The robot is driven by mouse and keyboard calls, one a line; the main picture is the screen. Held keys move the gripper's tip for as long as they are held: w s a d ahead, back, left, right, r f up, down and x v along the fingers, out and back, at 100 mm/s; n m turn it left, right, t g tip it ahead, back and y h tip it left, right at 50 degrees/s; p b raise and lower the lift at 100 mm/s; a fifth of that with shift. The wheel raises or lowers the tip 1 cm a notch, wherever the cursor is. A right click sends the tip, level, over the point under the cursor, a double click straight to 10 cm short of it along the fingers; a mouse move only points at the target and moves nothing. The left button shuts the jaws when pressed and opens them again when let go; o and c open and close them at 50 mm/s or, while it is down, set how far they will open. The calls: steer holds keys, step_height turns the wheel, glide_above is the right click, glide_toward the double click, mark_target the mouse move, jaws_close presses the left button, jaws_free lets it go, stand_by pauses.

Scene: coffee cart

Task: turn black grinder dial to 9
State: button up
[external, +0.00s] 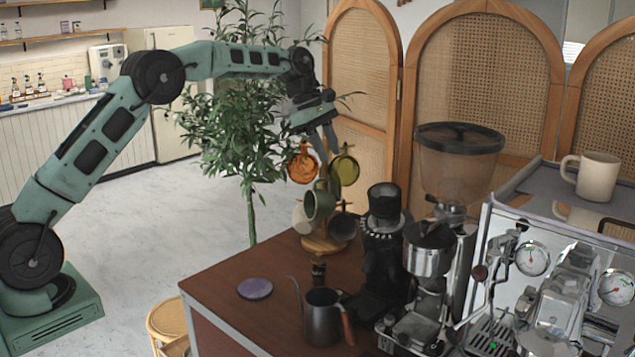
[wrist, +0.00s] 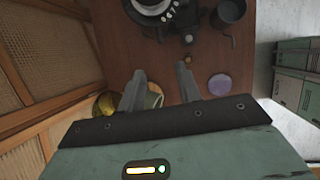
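The black grinder (external: 383,262) stands on the brown cart top, right of the mug tree. Its dial (external: 383,229) is a dark ring with pale marks below the dark hopper; the numbers and setting are too small to read. A partly cropped round black-and-white thing at the top of the wrist view may be part of this grinder; I cannot tell. My gripper (external: 324,152) is above the mug tree, left of and higher than the grinder, apart from the dial.
The mug tree (external: 322,240) with several mugs stands under my gripper. A dark kettle (external: 322,318) and a purple disc (external: 255,288) are in front. A larger grinder (external: 458,165) and the espresso machine (external: 545,275) crowd the right. The cart's left front is mostly clear.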

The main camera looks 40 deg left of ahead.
mark_target(354, 214)
steer(key=p+x, duration=0.4)
steer(key=x, duration=1.1)
steer(key=shift+d+f, duration=0.1)
steer(key=shift+f, duration=0.2)
jaws_close()
